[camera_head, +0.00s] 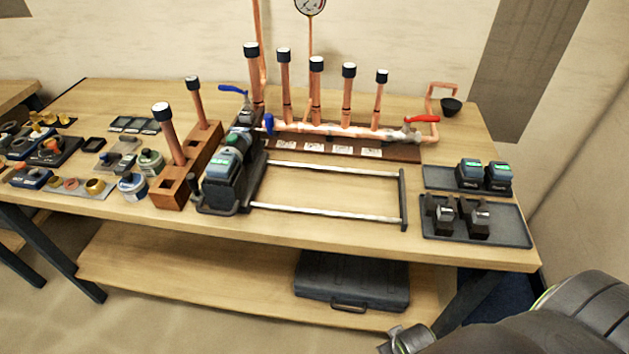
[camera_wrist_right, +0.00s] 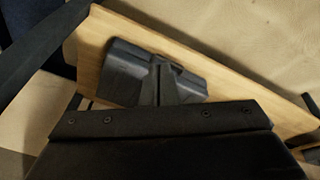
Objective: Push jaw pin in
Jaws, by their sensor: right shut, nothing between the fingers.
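Two dark tools with silver parts, which look like pressing jaws, lie in the dark tray (camera_head: 505,234) at the right front of the table. The left jaw tool (camera_head: 444,214) and the right jaw tool (camera_head: 479,216) sit side by side. I cannot make out a jaw pin for certain. My right gripper (camera_head: 408,341) is at the bottom of the head view, low in front of the table and well away from the jaw tools. It is shut and empty; its fingers also show in the right wrist view (camera_wrist_right: 168,82). My left gripper is out of view.
Two batteries (camera_head: 484,175) stand in a tray behind the jaw tools. A tool with a teal top (camera_head: 225,165) stands beside a rail frame (camera_head: 335,167). Copper pipes (camera_head: 330,130) rise behind it. A dark case (camera_head: 350,281) lies on the lower shelf.

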